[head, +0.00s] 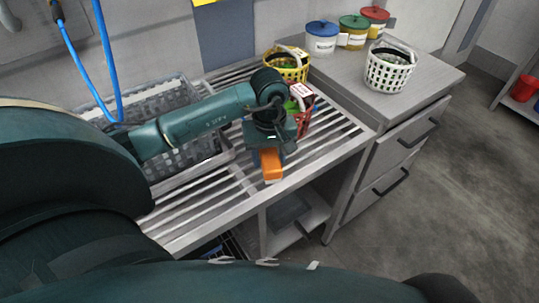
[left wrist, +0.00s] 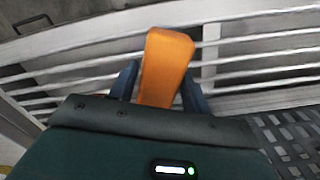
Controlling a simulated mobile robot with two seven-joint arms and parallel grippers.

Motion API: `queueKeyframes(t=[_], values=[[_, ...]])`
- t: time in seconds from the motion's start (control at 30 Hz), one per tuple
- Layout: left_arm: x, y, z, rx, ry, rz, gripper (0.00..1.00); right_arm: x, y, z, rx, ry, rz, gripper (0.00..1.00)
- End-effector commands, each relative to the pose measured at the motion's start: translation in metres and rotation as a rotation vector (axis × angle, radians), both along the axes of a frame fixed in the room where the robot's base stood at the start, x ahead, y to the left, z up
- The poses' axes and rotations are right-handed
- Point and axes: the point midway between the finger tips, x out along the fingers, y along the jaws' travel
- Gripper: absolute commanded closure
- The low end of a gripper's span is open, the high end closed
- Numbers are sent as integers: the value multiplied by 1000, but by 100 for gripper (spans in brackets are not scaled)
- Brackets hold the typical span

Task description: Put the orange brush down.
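The orange brush (head: 271,166) shows as a plain orange block below my left gripper (head: 268,152), over the slatted metal rack (head: 222,190) near its front edge. In the left wrist view, the brush (left wrist: 165,62) stands between the two dark blue fingers of the left gripper (left wrist: 160,88), which sit close against its sides. The slats lie behind it. I cannot tell whether the brush touches the slats. Its part nearest the palm is hidden. My right gripper is in neither view.
A grey mesh crate (head: 205,150) stands left of the gripper. A white basket (head: 389,70) and lidded tubs (head: 322,38) stand on the counter. The front slats look clear.

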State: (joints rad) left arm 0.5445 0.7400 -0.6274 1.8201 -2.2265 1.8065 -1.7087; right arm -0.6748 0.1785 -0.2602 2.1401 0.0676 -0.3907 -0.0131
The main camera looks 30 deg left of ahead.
Motion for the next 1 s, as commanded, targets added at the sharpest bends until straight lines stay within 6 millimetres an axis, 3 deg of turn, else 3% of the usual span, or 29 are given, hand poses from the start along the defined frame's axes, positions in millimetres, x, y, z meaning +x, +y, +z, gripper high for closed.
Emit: queueKeyframes(t=[0.17, 0.5, 0.77, 1.0], values=[[0, 0, 0, -1, 1, 0, 38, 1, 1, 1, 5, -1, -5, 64], [0, 0, 8, -1, 1, 0, 38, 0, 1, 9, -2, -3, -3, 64], [1, 1, 64, 1, -4, -1, 38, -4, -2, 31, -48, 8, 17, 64], [0, 0, 108, 1, -1, 0, 38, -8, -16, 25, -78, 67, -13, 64]])
